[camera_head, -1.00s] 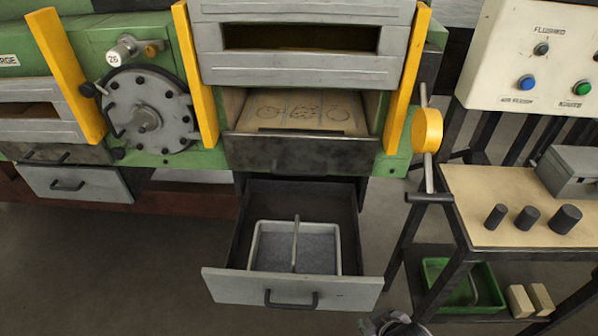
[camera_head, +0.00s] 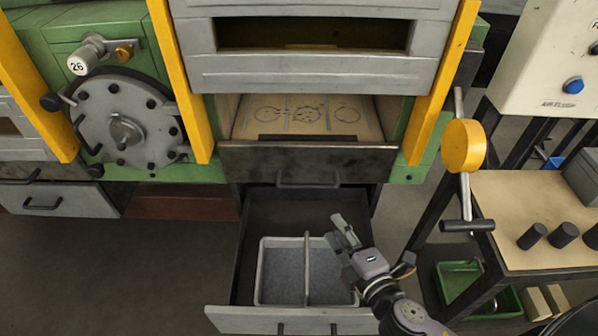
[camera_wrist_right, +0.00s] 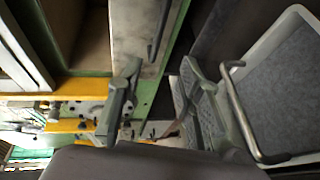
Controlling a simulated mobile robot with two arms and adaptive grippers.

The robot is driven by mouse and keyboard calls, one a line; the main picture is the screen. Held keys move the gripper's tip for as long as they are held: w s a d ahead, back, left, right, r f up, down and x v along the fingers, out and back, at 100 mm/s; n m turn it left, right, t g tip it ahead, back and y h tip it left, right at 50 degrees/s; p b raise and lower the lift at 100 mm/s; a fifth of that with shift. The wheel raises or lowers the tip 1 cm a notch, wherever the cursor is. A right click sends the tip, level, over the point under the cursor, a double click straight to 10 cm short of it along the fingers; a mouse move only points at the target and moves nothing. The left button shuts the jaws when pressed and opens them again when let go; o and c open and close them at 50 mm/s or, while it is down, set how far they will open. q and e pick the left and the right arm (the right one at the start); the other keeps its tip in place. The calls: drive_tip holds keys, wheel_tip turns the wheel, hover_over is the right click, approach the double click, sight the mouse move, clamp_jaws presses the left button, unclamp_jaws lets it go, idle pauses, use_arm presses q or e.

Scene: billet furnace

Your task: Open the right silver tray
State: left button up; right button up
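The right silver tray (camera_head: 226,318) is a drawer with a pale grey front, pulled out below the furnace's middle opening. Its dark handle is partly cut off at the lower picture edge. Inside sits a light grey pan (camera_head: 262,270) with a raised rod (camera_head: 307,265) across its middle. The pan also shows at the right of the right wrist view (camera_wrist_right: 287,75). My right gripper (camera_head: 346,230) is over the right side of the drawer, empty. In the wrist view its fingers (camera_wrist_right: 162,88) are spread apart. My left gripper is not in view.
A dark panel with a handle (camera_head: 307,180) sits directly above the drawer. A closed left silver tray (camera_head: 50,203) is at the left. A yellow knob on a lever (camera_head: 463,146) and a bench with dark cylinders (camera_head: 510,215) stand at the right. The floor at lower left is clear.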

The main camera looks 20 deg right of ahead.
sight(309, 189)
drive_tip(key=p+x, duration=0.2)
drive_tip(key=x, duration=1.3)
drive_tip(key=shift+w+r, duration=0.1)
drive_tip(key=shift+w, duration=0.75)
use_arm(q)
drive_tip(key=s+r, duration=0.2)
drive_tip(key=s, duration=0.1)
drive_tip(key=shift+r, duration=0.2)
use_arm(e)
drive_tip(key=shift+c, duration=0.3)
drive_tip(key=c, duration=0.6)
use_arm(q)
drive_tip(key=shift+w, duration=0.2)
use_arm(e)
clamp_jaws()
